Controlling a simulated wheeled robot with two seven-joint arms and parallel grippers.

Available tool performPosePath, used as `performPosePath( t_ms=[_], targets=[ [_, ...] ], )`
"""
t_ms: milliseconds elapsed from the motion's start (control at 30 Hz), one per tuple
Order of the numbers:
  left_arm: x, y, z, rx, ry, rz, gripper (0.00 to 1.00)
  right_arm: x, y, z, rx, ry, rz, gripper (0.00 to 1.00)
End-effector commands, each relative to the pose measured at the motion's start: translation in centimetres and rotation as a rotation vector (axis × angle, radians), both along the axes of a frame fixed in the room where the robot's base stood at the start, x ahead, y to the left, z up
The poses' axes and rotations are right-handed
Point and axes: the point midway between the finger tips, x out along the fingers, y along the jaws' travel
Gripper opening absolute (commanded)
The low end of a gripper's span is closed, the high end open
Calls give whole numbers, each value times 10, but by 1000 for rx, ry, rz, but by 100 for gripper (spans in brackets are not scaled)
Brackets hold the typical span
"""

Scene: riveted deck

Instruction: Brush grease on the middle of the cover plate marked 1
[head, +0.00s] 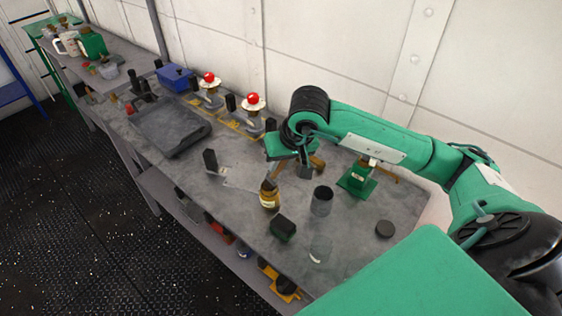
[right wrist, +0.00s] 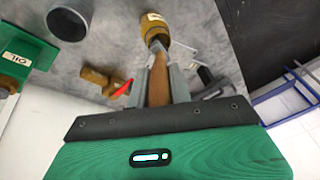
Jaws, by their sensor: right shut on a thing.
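My right gripper (head: 304,172) is low over the bench, shut on a brown wooden handle (right wrist: 158,82), probably the brush's. Its bristle end cannot be made out. Beyond the handle in the right wrist view is a brown jar (right wrist: 155,27) with a pale label. The jar (head: 269,196) stands just in front of the gripper in the head view. A paler flat patch (head: 238,177) lies left of the gripper, perhaps a plate; I cannot read a number 1 anywhere. My left gripper is not in view.
A dark cup (head: 321,201), a clear glass (head: 320,249), a dark green block (head: 283,228) and a green can (head: 357,182) crowd the near bench. A black tray (head: 170,128) lies farther left. Two red-topped items (head: 253,100) (head: 209,78) stand by the wall.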

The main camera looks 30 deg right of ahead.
Motion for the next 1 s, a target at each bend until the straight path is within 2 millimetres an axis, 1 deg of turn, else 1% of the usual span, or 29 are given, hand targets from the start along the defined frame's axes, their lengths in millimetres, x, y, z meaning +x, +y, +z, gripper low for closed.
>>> performPosePath(
  t_ms=[33,233,367,1000],
  targets=[
    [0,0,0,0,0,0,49,-1,0,-3,-2,7,0,0],
    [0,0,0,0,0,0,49,-1,0,-3,-2,7,0,0],
    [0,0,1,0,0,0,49,-1,0,1,-1,6,0,0],
    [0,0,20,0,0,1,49,0,0,55,0,0,0,0]
  ],
)
